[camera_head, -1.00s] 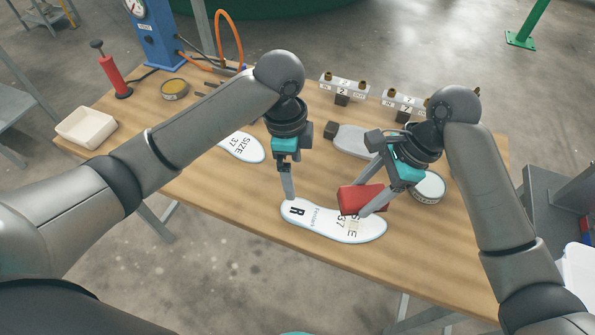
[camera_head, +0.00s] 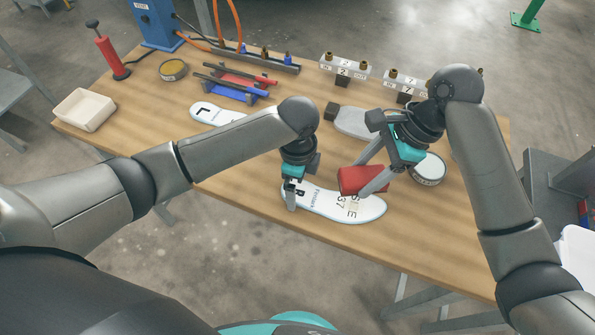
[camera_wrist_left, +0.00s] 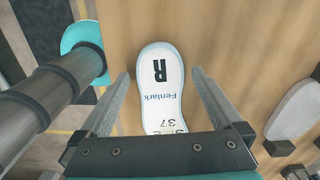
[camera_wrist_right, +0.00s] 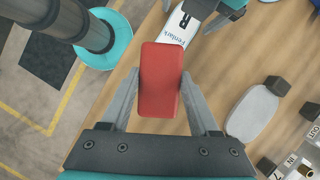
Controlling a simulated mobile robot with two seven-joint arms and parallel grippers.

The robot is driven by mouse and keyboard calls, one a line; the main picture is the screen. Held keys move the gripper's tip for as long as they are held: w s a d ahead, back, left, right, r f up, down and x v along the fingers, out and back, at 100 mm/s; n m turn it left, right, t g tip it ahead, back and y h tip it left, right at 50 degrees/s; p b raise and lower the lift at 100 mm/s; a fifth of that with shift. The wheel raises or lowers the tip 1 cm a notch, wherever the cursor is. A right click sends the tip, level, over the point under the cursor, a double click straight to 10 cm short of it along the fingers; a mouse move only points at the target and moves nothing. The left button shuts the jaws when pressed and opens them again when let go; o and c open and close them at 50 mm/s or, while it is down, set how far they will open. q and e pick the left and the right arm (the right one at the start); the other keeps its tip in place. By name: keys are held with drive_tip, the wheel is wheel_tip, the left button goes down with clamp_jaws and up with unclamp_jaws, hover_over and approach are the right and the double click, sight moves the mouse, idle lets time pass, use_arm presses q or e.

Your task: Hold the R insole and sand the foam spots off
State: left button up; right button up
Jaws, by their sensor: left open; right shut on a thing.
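The white R insole (camera_head: 368,208) lies on the bench near its front edge, with "R", "Fenlark" and "SIZE 37" printed on it. My left gripper (camera_head: 291,207) is open over its R end. In the left wrist view the fingers (camera_wrist_left: 160,85) stand apart on either side of the insole (camera_wrist_left: 160,72). My right gripper (camera_head: 362,190) is shut on a red sanding block (camera_head: 361,179), held above or at the SIZE 37 end; contact cannot be told. The block fills the jaws in the right wrist view (camera_wrist_right: 160,82). Part of the printing is hidden by the block. Foam spots are not clearly visible.
The L insole (camera_head: 213,114) lies further back. A grey paddle-shaped tool (camera_head: 355,122) and a round tin (camera_head: 428,170) lie near my right gripper. A white tray (camera_head: 84,110), red pump (camera_head: 110,57) and red-blue rack (camera_head: 237,83) stand left and behind. Bare wood lies left of the R insole.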

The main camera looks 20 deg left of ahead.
use_arm(q)
drive_tip(key=shift+f, duration=0.45)
drive_tip(key=c, duration=1.2)
